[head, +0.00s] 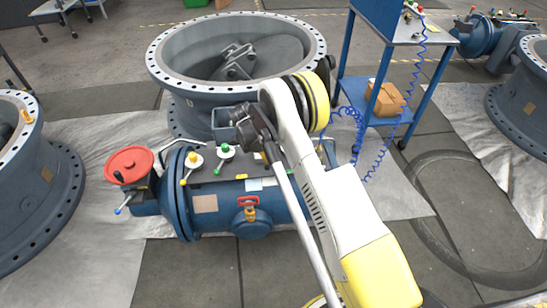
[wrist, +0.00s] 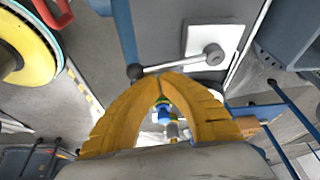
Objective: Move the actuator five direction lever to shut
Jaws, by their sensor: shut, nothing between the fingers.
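The blue actuator (head: 225,215) lies in front of a large grey butterfly valve (head: 235,75) in the head view. In the wrist view a lever (wrist: 170,68) has a black ball knob at its left end and a round grey hub (wrist: 213,54) on a white plate at its right end. I cannot tell whether it is the direction lever of actuator five. My gripper (wrist: 160,77) is shut and empty, its yellow fingertips meeting just below the lever's rod in the picture. Whether they touch it is unclear. My arm hides this lever in the head view.
The actuator also carries a yellow-knobbed lever (head: 192,165), a green-knobbed lever (head: 225,155) and a red handwheel (head: 129,164). A blue stand (head: 385,75) with a cardboard box (head: 385,98) is at the right. Another valve (head: 35,190) stands at the left.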

